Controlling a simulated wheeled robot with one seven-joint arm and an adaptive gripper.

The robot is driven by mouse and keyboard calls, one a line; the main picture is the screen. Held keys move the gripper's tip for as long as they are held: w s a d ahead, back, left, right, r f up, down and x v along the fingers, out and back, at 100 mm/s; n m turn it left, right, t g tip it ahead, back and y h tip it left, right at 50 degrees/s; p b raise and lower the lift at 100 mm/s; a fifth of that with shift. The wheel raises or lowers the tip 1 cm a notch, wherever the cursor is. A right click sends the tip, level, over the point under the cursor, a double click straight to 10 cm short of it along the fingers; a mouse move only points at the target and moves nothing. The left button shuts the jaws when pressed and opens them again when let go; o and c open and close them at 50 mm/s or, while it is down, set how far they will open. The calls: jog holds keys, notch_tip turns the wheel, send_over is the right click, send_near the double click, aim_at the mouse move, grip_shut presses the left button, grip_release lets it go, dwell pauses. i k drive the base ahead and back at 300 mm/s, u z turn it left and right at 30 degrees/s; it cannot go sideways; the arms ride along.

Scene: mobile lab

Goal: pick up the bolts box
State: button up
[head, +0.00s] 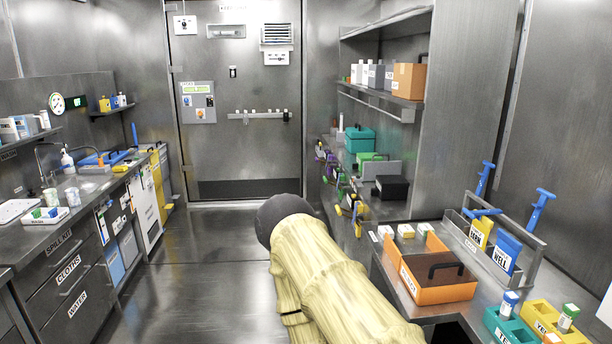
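I cannot make out a label reading bolts, so I cannot tell which box is the bolts box. On the upper right shelf stand an orange-brown box (408,80) with a small label and several grey and white boxes (377,76) to its left. My arm, in a pale yellow sleeve with a dark rounded end, reaches from the bottom edge up to the middle of the head view, over the floor. My gripper's fingers do not show. The arm hides part of the floor and the right bench's front edge.
The right bench holds an orange caddy (443,293), a black box (391,188), a teal case (359,140) and a metal rack (478,250) with labelled packs. A left counter (62,226) has drawers. The aisle floor (205,290) is clear to the closed door (240,150).

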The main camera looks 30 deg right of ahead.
aim_at(388, 187)
jog(key=u, duration=0.45)
jog(key=i, duration=2.65)
jog(key=z, duration=1.5)
jog(key=i, duration=0.8)
jog(key=z, duration=1.15)
jog(key=i, duration=0.2)
jog(key=z, duration=0.05)
